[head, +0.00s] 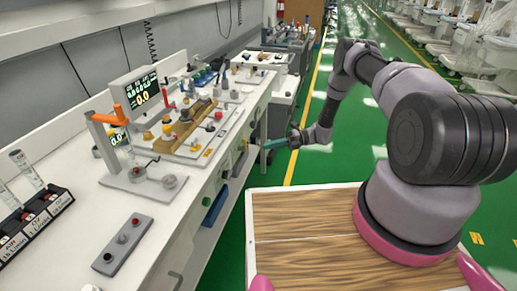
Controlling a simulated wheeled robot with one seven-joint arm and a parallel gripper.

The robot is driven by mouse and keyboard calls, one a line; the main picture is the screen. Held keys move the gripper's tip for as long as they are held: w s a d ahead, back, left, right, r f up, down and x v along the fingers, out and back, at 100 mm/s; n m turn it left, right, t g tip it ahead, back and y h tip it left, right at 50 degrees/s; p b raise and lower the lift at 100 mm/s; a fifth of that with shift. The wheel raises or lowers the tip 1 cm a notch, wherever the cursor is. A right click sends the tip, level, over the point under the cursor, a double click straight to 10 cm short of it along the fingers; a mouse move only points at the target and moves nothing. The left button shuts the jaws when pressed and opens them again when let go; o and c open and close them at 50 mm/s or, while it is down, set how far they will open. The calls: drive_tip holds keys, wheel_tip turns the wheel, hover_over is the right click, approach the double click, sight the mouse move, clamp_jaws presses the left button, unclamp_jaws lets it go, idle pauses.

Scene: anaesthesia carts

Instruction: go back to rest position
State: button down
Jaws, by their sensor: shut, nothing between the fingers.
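My arm reaches forward from the right side of the head view and bends down at its far end. My gripper (266,145) is at the end of it, pointing left, beside the front of the white workbench (235,112). Its teal fingers look shut with nothing held between them. The fingertips are close to the drawer fronts and handles; I cannot tell whether they touch.
The bench carries a display (138,98), a grey button box (122,244), a black rack (35,220) with tubes, and a tray of small parts. Green floor (330,165) lies open to the right.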

drive_tip(key=shift+w+d+r, duration=0.1)
drive_tip(key=shift+d, duration=0.5)
